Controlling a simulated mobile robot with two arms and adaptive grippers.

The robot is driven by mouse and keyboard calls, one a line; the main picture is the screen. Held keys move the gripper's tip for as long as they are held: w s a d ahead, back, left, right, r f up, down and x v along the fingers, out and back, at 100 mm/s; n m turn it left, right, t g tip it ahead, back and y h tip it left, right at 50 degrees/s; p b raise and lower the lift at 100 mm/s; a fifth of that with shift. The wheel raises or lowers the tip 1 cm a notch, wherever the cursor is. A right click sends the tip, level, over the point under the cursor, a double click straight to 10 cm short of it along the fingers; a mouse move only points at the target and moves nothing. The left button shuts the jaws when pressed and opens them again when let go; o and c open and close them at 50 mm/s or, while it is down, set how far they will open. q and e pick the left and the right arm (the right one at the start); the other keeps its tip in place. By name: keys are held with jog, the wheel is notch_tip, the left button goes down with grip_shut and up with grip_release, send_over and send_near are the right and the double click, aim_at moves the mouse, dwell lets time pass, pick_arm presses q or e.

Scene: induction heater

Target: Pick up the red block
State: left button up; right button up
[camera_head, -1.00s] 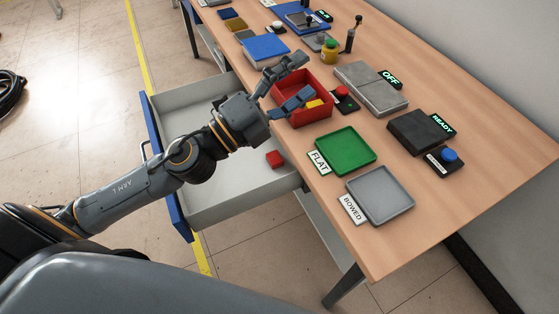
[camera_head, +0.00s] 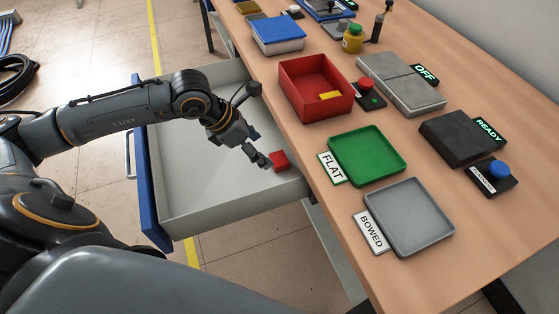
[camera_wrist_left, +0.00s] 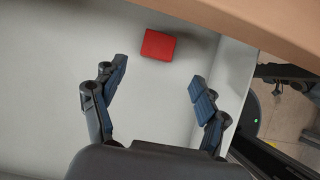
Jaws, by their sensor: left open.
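The red block (camera_head: 280,161) lies on the floor of the open drawer (camera_head: 180,192), near the end by the table. In the left wrist view the red block (camera_wrist_left: 158,45) lies beyond my fingertips, about midway between them. My left gripper (camera_head: 262,148) reaches down into the drawer just left of the block. In the left wrist view its two blue-padded fingers (camera_wrist_left: 157,80) are spread with nothing between them. My right gripper is not in view.
The drawer's side walls and the table edge (camera_wrist_left: 270,25) stand close around the block. On the table are a red bin (camera_head: 290,98) with a yellow piece (camera_head: 330,96) inside, a green tray (camera_head: 368,155) and a grey tray (camera_head: 410,217). The drawer's left part is empty.

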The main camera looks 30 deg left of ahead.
aim_at(279, 159)
pick_arm(q)
jog(key=x, duration=0.2)
jog(key=shift+w+d+f, duration=0.1)
jog(key=shift+w+f, duration=0.05)
jog(key=shift+f, duration=0.1)
jog(key=x, duration=0.2)
jog(key=w+x, duration=0.1)
jog(key=x, duration=0.2)
jog(key=shift+d+r, duration=0.1)
jog(key=shift+r, duration=0.05)
jog(key=shift+s, duration=0.1)
jog(key=c, duration=1.2)
jog(key=shift+r, duration=0.1)
jog(key=shift+c, duration=0.2)
